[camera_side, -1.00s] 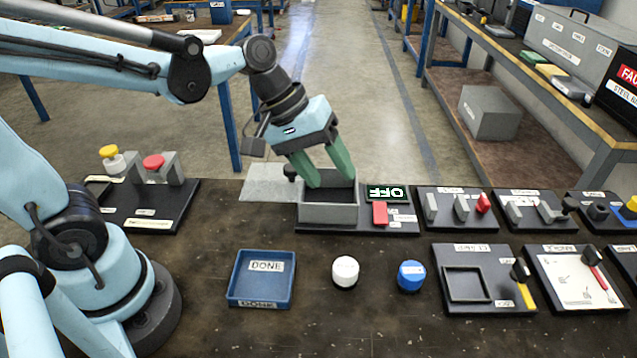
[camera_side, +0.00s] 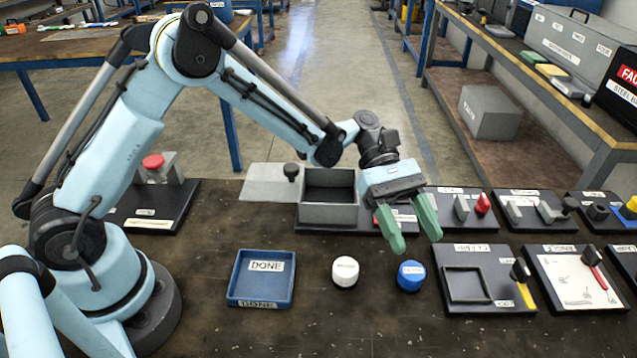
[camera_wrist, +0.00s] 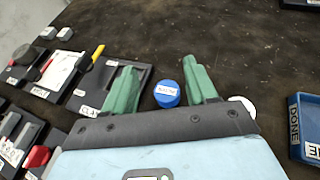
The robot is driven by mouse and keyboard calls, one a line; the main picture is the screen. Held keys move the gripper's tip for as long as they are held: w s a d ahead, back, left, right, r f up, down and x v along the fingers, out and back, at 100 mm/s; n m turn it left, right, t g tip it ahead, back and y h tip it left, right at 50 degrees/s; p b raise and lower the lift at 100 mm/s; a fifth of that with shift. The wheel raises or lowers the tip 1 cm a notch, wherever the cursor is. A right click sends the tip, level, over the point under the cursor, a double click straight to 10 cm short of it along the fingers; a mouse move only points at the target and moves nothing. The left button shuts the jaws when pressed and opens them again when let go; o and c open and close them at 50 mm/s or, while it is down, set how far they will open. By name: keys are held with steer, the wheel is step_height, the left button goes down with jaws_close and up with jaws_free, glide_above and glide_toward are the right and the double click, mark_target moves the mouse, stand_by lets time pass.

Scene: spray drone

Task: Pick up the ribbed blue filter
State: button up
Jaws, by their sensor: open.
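The blue filter (camera_side: 411,276) is a short round cylinder with a white label on top, upright on the dark bench. In the wrist view the blue filter (camera_wrist: 167,94) shows between my gripper's two green fingers, beyond their bases. My gripper (camera_side: 417,245) is open and empty, pointing down above and behind the blue filter in the side view. The gripper (camera_wrist: 160,75) does not appear to touch it. Ribs are too small to make out.
A blue tray marked DONE (camera_side: 262,279) lies to the left. A grey open box (camera_side: 328,200) stands behind. A panel with a square recess (camera_side: 484,279) lies close right of the blue filter. Bench in front is clear.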

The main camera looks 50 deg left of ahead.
mark_target(410, 267)
steer(key=shift+f, duration=2.25)
step_height(410, 267, down, 2)
steer(key=shift+f, duration=0.1)
steer(key=shift+x, duration=1.1)
steer(key=shift+s+d+f, duration=0.1)
steer(key=shift+d+f, duration=0.15)
steer(key=shift+d, duration=0.1)
steer(key=c, duration=0.7)
steer(key=shift+c, duration=0.2)
steer(key=shift+r, duration=0.15)
